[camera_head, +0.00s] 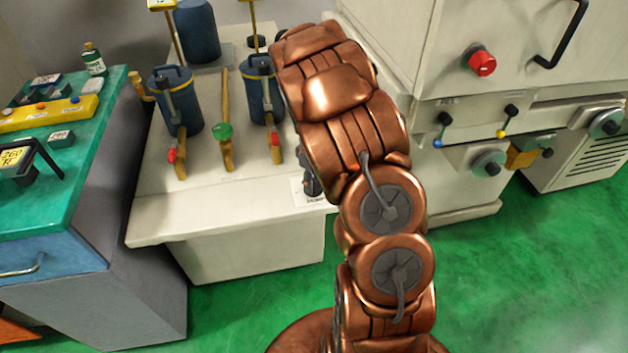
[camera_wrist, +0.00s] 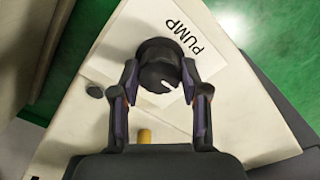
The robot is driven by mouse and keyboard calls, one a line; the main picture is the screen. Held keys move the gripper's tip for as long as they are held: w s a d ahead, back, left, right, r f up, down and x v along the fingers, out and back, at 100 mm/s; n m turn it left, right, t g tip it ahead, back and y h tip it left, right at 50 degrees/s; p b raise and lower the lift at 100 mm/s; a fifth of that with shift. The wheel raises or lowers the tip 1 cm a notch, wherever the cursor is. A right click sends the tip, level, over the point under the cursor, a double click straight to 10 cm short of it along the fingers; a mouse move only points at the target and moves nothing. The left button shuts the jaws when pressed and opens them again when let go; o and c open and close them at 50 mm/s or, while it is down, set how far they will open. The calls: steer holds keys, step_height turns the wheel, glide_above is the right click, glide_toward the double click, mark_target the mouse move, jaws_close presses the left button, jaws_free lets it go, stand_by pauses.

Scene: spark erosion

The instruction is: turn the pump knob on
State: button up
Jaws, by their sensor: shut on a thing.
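The pump knob (camera_wrist: 160,67) is round and black with a short white mark. In the wrist view it sits on a white label (camera_wrist: 203,37) reading PUMP. The knob's white mark points to the lower right of that view. My gripper (camera_wrist: 161,78) has one finger on each side of the knob and is shut on it. In the head view my copper arm hides most of the gripper and the knob. Only part of the white label (camera_head: 318,198) shows beside the arm, at the right of the pale bench.
A green-topped bench (camera_head: 85,135) is at the left. A pale machine with a red knob (camera_head: 481,62) is at the right. Green floor (camera_head: 530,260) is clear at the lower right.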

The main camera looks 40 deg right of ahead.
steer(key=shift+m, duration=0.3)
steer(key=m+b, duration=0.1)
steer(key=m, duration=0.2)
steer(key=shift+f+b, duration=0.1)
steer(key=shift+b, duration=0.25)
steer(key=m+b, duration=0.1)
steer(key=m, duration=0.4)
steer(key=shift+m, duration=0.4)
steer(key=m, duration=0.4)
steer(key=shift+m, duration=2.2)
steer(key=o, duration=1.1)
steer(key=shift+o, duration=0.2)
